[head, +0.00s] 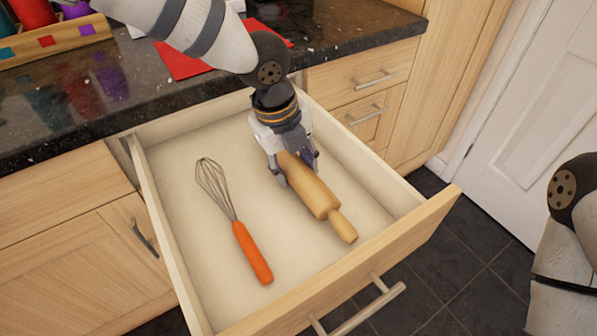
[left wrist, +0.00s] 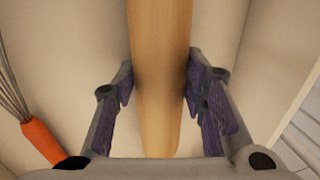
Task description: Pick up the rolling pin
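The wooden rolling pin (head: 316,195) lies in the open drawer, right of its middle, with one handle pointing to the front right. My left gripper (head: 294,179) reaches down over its far part and hides the far end. In the left wrist view, the purple finger pads (left wrist: 158,88) press against both sides of the pin (left wrist: 160,45), so the gripper is shut on it. I cannot tell whether the pin is clear of the drawer floor. Part of my right arm shows at the right edge, but its gripper is out of view.
A whisk (head: 235,220) with an orange handle lies in the drawer (head: 450,204), left of the pin. The drawer walls enclose both. A dark granite counter (head: 60,110) with a red sheet (head: 182,62) stands behind. Bare drawer floor lies between whisk and pin.

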